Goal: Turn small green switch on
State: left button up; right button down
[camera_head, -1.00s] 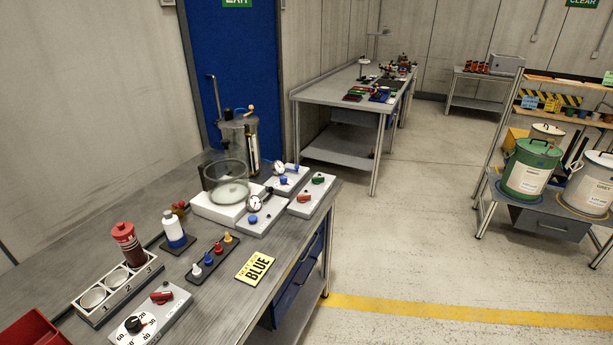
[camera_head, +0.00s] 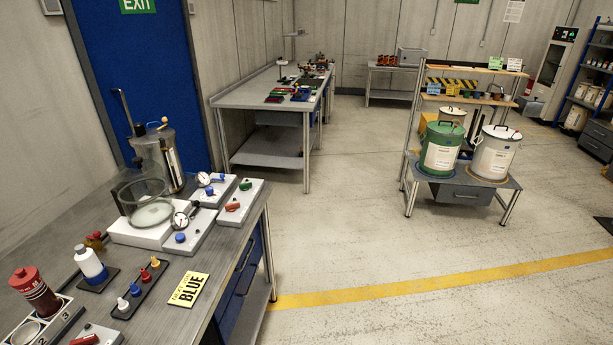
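A small green knob (camera_head: 245,184) sits at the far end of a grey control box (camera_head: 241,197) on the near workbench, close to the bench's right edge. A red switch (camera_head: 232,207) is on the same box, nearer to me. I cannot tell from its look whether the green knob is on or off. Neither of my grippers is in view.
Left of the box stand gauge panels with blue knobs (camera_head: 181,238) and a glass vessel (camera_head: 150,208). A yellow "BLUE" sign (camera_head: 188,290) lies nearer. Green (camera_head: 441,146) and white (camera_head: 496,152) drums stand on a stand at right. The floor between is clear.

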aim_at(244, 186)
jog(key=z, duration=0.8)
jog(key=i, duration=3.6)
jog(key=u, duration=4.5)
